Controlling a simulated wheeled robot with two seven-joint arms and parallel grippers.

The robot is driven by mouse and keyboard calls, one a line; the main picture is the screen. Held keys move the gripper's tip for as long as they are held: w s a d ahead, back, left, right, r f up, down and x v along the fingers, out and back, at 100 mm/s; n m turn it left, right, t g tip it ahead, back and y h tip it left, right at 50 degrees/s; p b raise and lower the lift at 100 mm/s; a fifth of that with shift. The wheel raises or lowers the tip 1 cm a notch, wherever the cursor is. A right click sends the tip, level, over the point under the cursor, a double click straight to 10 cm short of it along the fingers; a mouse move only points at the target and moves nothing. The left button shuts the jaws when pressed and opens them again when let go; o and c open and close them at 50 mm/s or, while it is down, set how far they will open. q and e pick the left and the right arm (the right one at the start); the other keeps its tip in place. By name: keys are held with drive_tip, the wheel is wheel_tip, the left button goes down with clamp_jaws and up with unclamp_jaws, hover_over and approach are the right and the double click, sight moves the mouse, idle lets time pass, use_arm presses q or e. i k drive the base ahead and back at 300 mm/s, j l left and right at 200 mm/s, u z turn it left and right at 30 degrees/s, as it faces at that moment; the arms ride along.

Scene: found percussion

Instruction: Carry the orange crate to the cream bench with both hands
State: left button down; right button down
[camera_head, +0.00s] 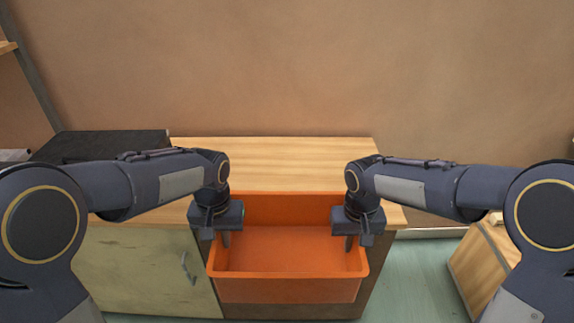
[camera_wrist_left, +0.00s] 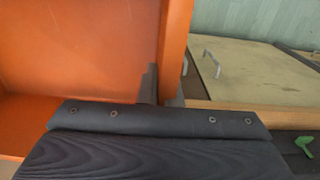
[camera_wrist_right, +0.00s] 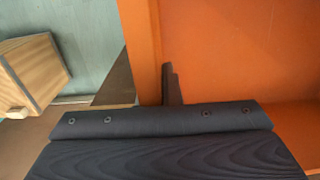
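The orange crate (camera_head: 290,288) is upright and looks empty. It is in front of me between my two grippers and shows in both wrist views (camera_wrist_left: 80,50) (camera_wrist_right: 240,50). My left gripper (camera_head: 226,238) is shut on its left side wall, and my right gripper (camera_head: 350,242) is shut on its right side wall. One finger of each shows inside the crate; the outer fingers are mostly hidden. A bench (camera_head: 270,152) with a light wooden top and a cream door stands behind and below the crate. I cannot tell whether the crate touches it.
A black box-like object (camera_head: 105,142) stands at the back left. A wooden box (camera_head: 484,262) stands on the green floor (camera_head: 415,285) at the right. A small green item (camera_wrist_left: 304,145) shows in the left wrist view. The back of the bench top is clear.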

sight(288, 190)
drive_tip(key=i, duration=0.95)
